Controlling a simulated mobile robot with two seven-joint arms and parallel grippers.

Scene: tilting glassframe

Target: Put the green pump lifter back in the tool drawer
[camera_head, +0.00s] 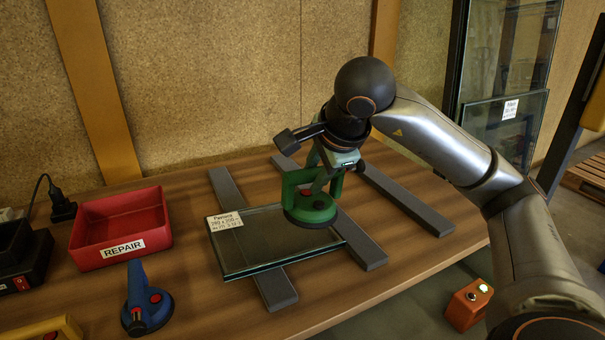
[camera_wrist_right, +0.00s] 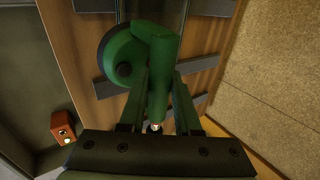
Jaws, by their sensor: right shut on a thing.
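The green pump lifter (camera_head: 311,209) has a round suction cup and an upright handle. It is over the right part of the labelled glass pane (camera_head: 253,246); I cannot tell if its cup touches the glass. My right gripper (camera_head: 328,176) is shut on its handle from above. The right wrist view shows the fingers on both sides of the green handle (camera_wrist_right: 160,68), with the round cup (camera_wrist_right: 124,58) beyond. No tool drawer can be made out. My left gripper is not in view.
Grey bars (camera_head: 398,198) lie on the wooden bench (camera_head: 340,295). A red REPAIR bin (camera_head: 122,226) and a blue lifter (camera_head: 146,301) are at the left. An orange box with a button (camera_head: 468,304) stands below the bench's right edge. Glass panels (camera_head: 505,115) stand behind right.

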